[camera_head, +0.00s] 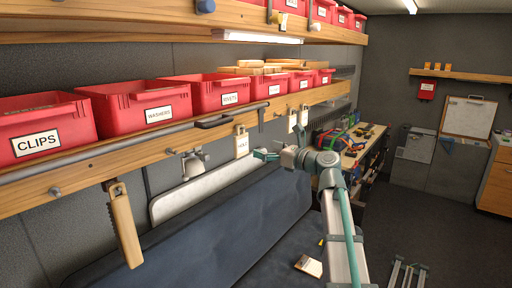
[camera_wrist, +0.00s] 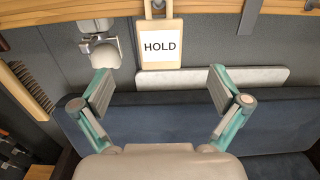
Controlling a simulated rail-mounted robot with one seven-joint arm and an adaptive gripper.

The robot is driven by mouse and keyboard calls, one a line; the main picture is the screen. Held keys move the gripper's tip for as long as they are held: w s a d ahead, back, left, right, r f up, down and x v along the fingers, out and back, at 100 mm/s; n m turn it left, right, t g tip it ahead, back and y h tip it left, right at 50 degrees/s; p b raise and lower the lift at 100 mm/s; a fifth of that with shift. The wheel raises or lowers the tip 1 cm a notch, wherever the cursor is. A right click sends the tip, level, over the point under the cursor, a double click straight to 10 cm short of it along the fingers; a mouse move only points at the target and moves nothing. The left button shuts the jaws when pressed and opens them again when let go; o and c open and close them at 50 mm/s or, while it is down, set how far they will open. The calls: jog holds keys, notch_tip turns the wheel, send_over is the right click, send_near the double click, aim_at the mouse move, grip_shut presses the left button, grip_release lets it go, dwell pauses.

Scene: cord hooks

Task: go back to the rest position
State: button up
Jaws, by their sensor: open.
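My gripper (camera_wrist: 160,92) is open in the wrist view, with its two fingers wide apart and nothing between them. In the head view my gripper (camera_head: 266,155) points toward the wall below the lower shelf. A wooden tag marked HOLD (camera_wrist: 160,46) hangs from a hook just beyond the fingers, apart from them. The tag also shows in the head view (camera_head: 241,143). To its left a metal fitting (camera_wrist: 101,45) with a pale rounded part hangs under the shelf edge; it also shows in the head view (camera_head: 193,163).
The lower wooden shelf (camera_head: 130,156) carries several red bins, with a rail along its front. A brush (camera_head: 124,225) hangs at left. A dark blue padded bench (camera_head: 215,225) lies below. A cluttered workbench (camera_head: 355,150) stands beyond my arm. The floor (camera_head: 430,215) at right is mostly open.

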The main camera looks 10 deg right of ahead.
jog(key=s+f+n+g+h, duration=0.2)
jog(key=s+f+n+g, duration=0.3)
jog(key=f, duration=1.2)
jog(key=s+f+n+g+h+b, duration=0.1)
jog(key=s+f+n+h, duration=0.25)
jog(key=f+n, duration=0.9)
jog(key=s+f+n+g+h, duration=0.2)
jog(key=s+f+g, duration=0.25)
jog(key=f, duration=1.75)
jog(key=s+a+f+n+g+h+b, duration=0.25)
jog(key=s+f+n+g, duration=0.3)
jog(key=s+f, duration=1.45)
jog(key=s+a+f+n+g, duration=0.1)
jog(key=s+f, duration=0.3)
jog(key=s, duration=0.4)
jog(key=s+a+f+n+g+h, duration=0.1)
jog(key=s+f, duration=0.3)
jog(key=s, duration=0.4)
jog(key=s+a+f+n+g, duration=0.1)
jog(key=s+f, duration=0.3)
jog(key=s, duration=0.4)
jog(key=shift+s+g+h+b, duration=0.3)
jog(key=shift+s+g+b, duration=0.1)
jog(key=shift+g, duration=0.5)
